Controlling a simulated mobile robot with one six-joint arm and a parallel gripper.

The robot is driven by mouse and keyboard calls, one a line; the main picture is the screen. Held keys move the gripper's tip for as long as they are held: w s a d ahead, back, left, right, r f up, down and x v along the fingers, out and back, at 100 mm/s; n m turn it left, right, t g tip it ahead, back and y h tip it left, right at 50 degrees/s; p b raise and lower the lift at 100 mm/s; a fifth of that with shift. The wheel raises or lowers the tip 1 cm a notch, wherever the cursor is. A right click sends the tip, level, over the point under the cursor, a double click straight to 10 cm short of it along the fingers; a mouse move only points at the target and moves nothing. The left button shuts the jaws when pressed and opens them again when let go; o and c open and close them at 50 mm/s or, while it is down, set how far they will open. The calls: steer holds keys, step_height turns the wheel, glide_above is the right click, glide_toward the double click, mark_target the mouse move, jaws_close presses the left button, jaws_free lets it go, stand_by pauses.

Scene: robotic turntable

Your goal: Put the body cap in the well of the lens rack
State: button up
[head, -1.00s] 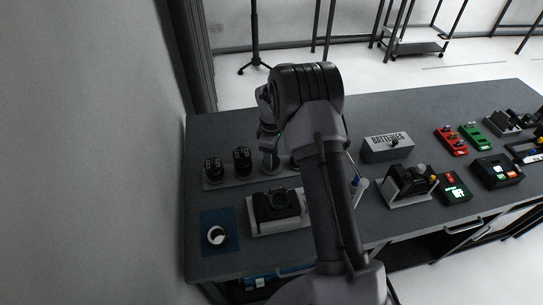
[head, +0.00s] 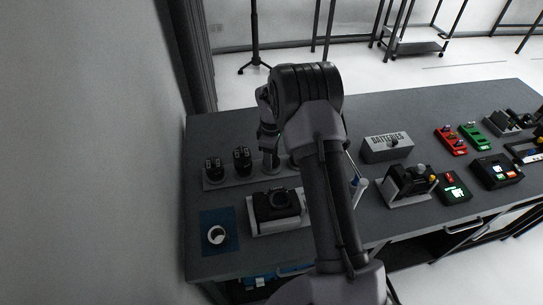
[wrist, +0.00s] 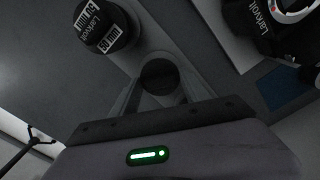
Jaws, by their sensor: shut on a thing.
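My gripper (wrist: 160,88) is shut on the body cap (wrist: 160,74), a dark round disc between the fingertips in the wrist view. In the head view my gripper (head: 269,160) is over the right part of the grey lens rack (head: 228,182), and the cap is hidden there. In the wrist view the rack (wrist: 205,88) runs beneath the fingers. The well is not visible beneath the cap and fingers, and I cannot tell whether the cap touches it. Two black lenses (head: 214,168) (head: 242,160) stand on the rack, left of my gripper.
A black camera (head: 276,204) sits on a pale stand in front of the rack; its open mount (wrist: 290,8) shows in the wrist view. A blue mat (head: 232,220) holds a round white-and-dark item (head: 217,235). A grey batteries box (head: 388,147) stands right of my arm.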

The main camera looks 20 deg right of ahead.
steer(key=shift+f+b, duration=0.65)
steer(key=shift+f, duration=0.4)
steer(key=o, duration=1.4)
step_height(320, 180, up, 17)
steer(key=p, duration=0.4)
steer(key=shift+r+p, duration=0.2)
steer(key=shift+p, duration=0.1)
